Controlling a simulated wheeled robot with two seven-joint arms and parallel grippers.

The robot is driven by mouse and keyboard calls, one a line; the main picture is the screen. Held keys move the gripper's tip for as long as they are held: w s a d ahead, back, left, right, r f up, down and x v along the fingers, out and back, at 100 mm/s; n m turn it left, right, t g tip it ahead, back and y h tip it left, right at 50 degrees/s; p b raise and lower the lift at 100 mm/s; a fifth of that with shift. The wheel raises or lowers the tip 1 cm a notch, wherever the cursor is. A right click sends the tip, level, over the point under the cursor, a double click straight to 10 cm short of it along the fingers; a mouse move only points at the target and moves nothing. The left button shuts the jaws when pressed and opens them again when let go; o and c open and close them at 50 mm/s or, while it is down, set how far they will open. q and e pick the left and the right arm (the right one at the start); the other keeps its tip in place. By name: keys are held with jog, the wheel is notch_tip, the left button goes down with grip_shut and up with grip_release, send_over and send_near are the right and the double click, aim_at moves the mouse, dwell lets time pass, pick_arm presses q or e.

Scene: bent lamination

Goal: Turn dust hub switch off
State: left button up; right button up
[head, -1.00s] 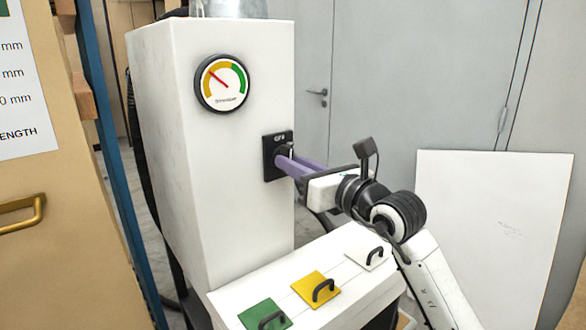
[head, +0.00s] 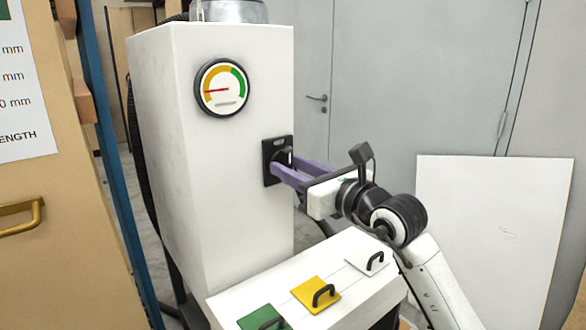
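The dust hub switch (head: 284,157) is a black rotary knob with a white mark, on a dark square plate on the right side of the tall white cabinet (head: 225,165). The lettering on the plate is too small to read. My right gripper (head: 284,166) has purple fingers pointing left at the switch. The fingers stand apart, with their tips close to the plate and just below the knob. Whether they touch it I cannot tell. A round gauge (head: 221,88) above has its red needle pointing left, in the yellow part. My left gripper is not in view.
Below the switch, a sloped white box carries green (head: 262,318), yellow (head: 315,295) and white (head: 367,262) plates with black handles. A white board (head: 490,235) leans on grey doors at the right. A tan door with a brass handle (head: 25,215) stands at the left.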

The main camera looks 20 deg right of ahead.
jog(key=b+v, duration=0.2)
jog(key=v, duration=0.8)
jog(key=shift+s, duration=0.2)
